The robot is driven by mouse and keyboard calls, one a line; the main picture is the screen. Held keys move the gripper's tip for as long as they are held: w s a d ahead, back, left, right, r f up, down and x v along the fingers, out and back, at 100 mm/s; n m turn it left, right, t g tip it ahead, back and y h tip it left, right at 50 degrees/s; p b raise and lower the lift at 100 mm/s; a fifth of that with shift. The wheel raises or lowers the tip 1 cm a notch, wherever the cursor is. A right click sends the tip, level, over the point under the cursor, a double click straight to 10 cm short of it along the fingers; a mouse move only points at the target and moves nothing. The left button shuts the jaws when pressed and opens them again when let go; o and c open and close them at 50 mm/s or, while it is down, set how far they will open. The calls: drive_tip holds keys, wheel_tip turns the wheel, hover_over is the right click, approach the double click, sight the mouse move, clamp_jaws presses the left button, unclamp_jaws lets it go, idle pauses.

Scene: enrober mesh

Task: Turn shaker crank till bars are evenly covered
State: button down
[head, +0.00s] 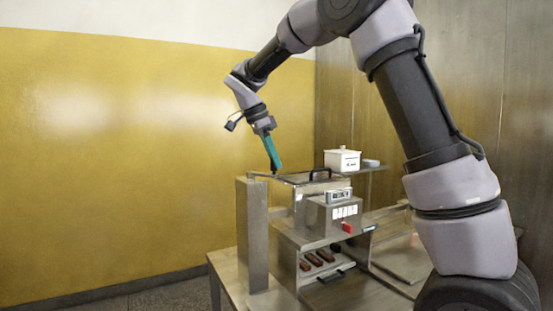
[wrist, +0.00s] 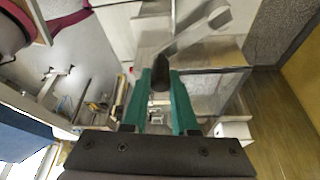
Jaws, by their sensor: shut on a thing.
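My gripper (head: 273,168) has teal fingers that point down at the top left of the steel enrober (head: 285,215). In the wrist view the fingers (wrist: 162,85) are closed around the dark crank knob (wrist: 160,72). The flat grey crank arm (wrist: 190,36) runs up and right from the knob. In the head view the crank is small and partly hidden by the fingers. Dark brown and reddish bars (head: 314,259) lie in the low opening at the machine's front. How evenly they are covered is too small to tell.
A black-handled lid (head: 310,179) tops the machine beside my gripper. A control box with a display (head: 339,196) and red knob (head: 347,228) is at its front. A white lidded box (head: 342,160) stands on a shelf behind. A tall steel post (head: 252,235) stands at left.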

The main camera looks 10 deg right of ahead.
drive_tip(key=shift+s+a+m+g, duration=0.4)
drive_tip(key=shift+s+a+m, duration=0.15)
drive_tip(key=shift+m, duration=0.5)
drive_tip(key=shift+s+a+m+g, duration=0.4)
drive_tip(key=shift+a+m, duration=0.2)
drive_tip(key=shift+m, duration=0.5)
drive_tip(key=shift+s+a+m+g, duration=0.4)
drive_tip(key=shift+s+a+m, duration=0.15)
drive_tip(key=shift+m, duration=0.5)
drive_tip(key=shift+a+y, duration=0.1)
drive_tip(key=shift+y, duration=0.2)
drive_tip(key=c, duration=0.7)
unclamp_jaws()
drive_tip(key=shift+r, duration=0.15)
drive_tip(key=v, duration=1)
drive_tip(key=shift+w+a+r, duration=0.1)
drive_tip(key=shift+a+r, duration=0.1)
drive_tip(key=shift+a, duration=0.05)
